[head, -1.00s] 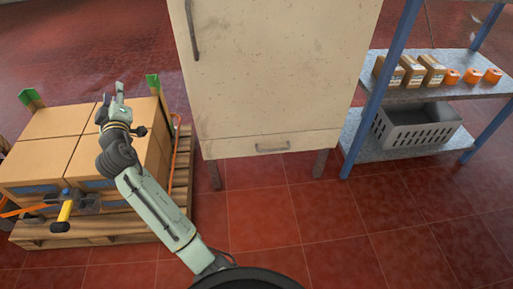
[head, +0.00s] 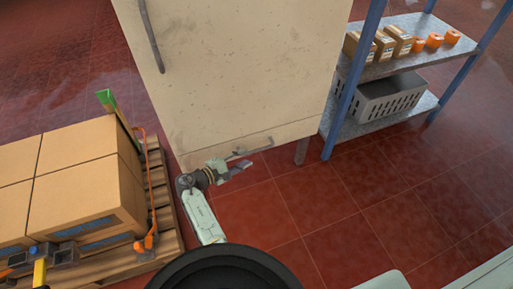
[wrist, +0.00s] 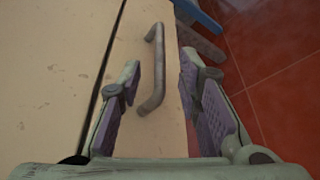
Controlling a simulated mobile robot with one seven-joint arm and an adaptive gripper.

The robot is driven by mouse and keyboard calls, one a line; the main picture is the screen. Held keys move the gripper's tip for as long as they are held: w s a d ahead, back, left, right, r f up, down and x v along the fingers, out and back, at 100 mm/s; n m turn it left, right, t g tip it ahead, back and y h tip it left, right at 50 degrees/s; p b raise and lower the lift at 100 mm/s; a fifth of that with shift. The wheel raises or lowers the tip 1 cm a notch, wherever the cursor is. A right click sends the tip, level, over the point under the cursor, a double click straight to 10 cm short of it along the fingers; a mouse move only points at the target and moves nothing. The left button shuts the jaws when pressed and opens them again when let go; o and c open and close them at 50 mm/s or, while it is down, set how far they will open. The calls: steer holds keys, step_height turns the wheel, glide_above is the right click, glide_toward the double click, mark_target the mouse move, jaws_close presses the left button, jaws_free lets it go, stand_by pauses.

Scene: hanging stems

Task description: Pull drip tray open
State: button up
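The drip tray (head: 284,136) is the low cream drawer front at the bottom of the cream cabinet (head: 235,60). It looks flush with the cabinet, with a thin dark seam between them. Its grey bar handle (head: 252,150) is partly behind my gripper in the head view. In the wrist view the handle (wrist: 153,70) stands upright in the picture, ahead of and between the two fingers. My gripper (wrist: 163,85) is open, with purple pads on both sides and nothing held. In the head view my gripper (head: 238,167) is low, just in front of the handle.
A pallet (head: 160,205) with stacked cardboard boxes (head: 90,190) stands close on the left. A blue-posted shelf (head: 380,115) with small boxes, orange items and a grey crate (head: 392,98) is on the right. The red tiled floor before the cabinet is clear.

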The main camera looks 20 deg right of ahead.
mark_target(255, 151)
steer(key=b+x, duration=0.2)
steer(key=x, duration=0.5)
steer(key=shift+d+f+b, duration=0.25)
steer(key=shift+b, duration=0.15)
steer(key=shift+w+d, duration=0.3)
steer(key=shift+d, duration=0.3)
steer(key=shift+c, duration=0.2)
jaws_close()
